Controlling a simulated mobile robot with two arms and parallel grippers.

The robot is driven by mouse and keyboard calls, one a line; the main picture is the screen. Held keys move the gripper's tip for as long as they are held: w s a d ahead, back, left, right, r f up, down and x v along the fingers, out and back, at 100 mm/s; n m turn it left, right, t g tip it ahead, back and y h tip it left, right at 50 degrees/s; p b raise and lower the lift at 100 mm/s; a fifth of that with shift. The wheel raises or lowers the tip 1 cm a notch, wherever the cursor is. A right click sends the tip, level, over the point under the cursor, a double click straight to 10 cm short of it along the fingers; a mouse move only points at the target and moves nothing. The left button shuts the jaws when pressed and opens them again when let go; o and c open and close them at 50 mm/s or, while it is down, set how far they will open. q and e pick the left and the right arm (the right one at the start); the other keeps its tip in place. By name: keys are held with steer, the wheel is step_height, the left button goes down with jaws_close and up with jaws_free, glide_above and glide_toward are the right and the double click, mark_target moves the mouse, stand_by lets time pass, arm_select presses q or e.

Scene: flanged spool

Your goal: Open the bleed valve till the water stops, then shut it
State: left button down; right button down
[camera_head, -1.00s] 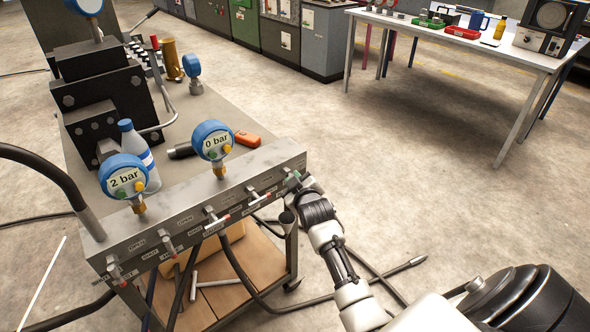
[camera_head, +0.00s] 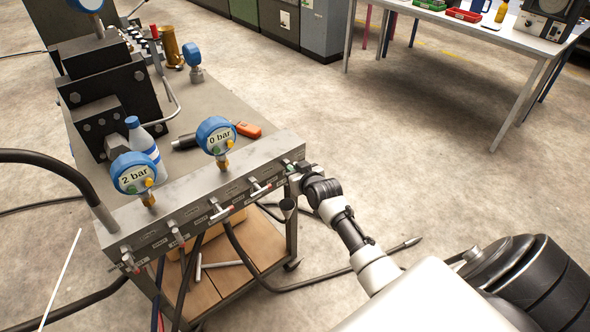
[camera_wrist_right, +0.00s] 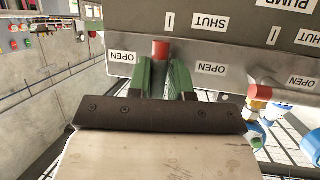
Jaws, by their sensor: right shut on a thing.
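The grey manifold block (camera_head: 268,152) runs along the front of the bench with a row of small red-tipped valve handles. A blue gauge (camera_head: 133,173) at its left reads 2 bar, and another blue gauge (camera_head: 216,136) reads 0 bar. My right gripper (camera_head: 293,172) is at the rightmost valve, at the block's right end. In the right wrist view its green fingers (camera_wrist_right: 165,72) are shut on a red-tipped valve handle (camera_wrist_right: 161,49). OPEN and SHUT labels are near it, seen upside down. I see no running water. My left gripper is not in view.
A white-blue bottle (camera_head: 142,143) stands behind the left gauge. An orange tool (camera_head: 248,129) lies on the bench top. Black hoses (camera_head: 335,279) run below and across the floor. A white table (camera_head: 500,52) stands at the back right, with clear floor between.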

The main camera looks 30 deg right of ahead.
stand_by(0.4)
steer(key=c, duration=1.1)
jaws_free()
steer(key=shift+d, duration=0.1)
steer(key=shift+s, duration=0.1)
steer(key=v, duration=1)
steer(key=shift+s, duration=0.35)
